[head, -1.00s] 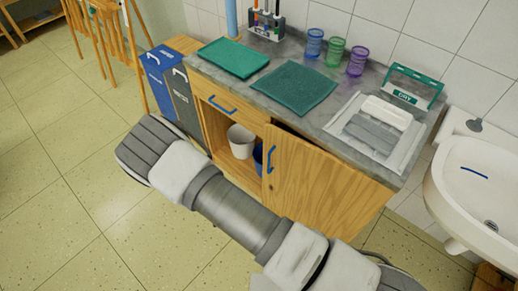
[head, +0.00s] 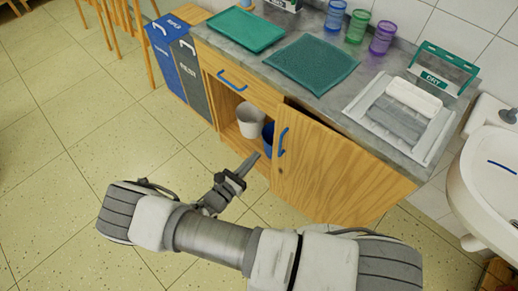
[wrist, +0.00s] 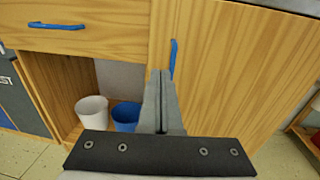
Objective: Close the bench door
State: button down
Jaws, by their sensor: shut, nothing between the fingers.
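The bench door (head: 335,165) is a wooden panel with a blue vertical handle (head: 282,142), on the right side of the bench front. It stands slightly ajar, with a dark gap along its top edge. The opening to its left shows the bench's inside. My gripper (head: 246,164) is shut and empty, in front of the opening, just left of the door handle in the head view. In the wrist view, the shut fingers (wrist: 160,85) point at the bench near the door's (wrist: 235,70) left edge, beside the handle (wrist: 173,58). I cannot tell whether they touch it.
A white bucket (head: 250,121) and a blue bucket (head: 268,138) stand inside the bench. A drawer with a blue handle (head: 232,81) is above them. Blue (head: 168,58) and grey (head: 190,75) bins stand to the left, a sink (head: 490,185) to the right. The floor in front is clear.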

aim_at(281, 128)
jog(key=x, duration=1.2)
jog(key=shift+w+d, duration=0.1)
jog(key=shift+w, duration=0.15)
